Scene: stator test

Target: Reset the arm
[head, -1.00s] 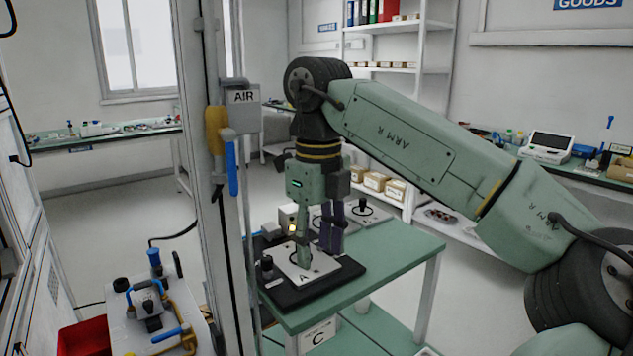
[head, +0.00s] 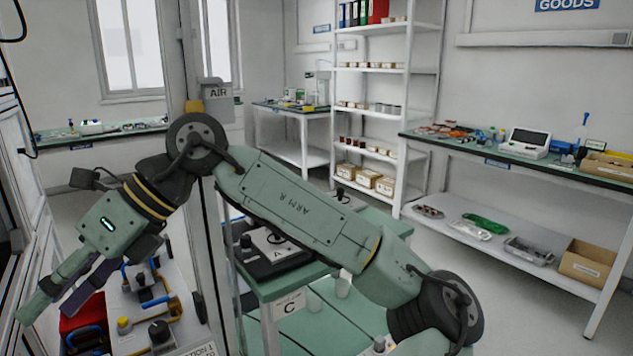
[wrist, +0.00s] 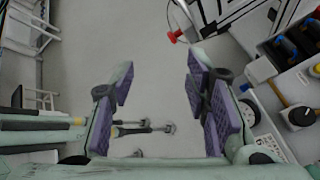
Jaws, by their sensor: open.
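My gripper (head: 60,288) is at the lower left of the head view, at the end of my green arm, tilted down and to the left. In the wrist view my gripper (wrist: 160,100) shows its two purple-padded fingers wide apart with nothing between them. Grey floor (wrist: 145,70) lies beyond the fingers. My arm reaches across the front of the green table (head: 375,215) and hides part of it.
A white panel with a clamp and hoses (head: 150,300) and a red bin (head: 85,320) are close by the gripper. A grey post (head: 180,90) with an AIR box (head: 217,100) stands behind my arm. Shelves (head: 370,100) and a bench (head: 500,160) line the back and right.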

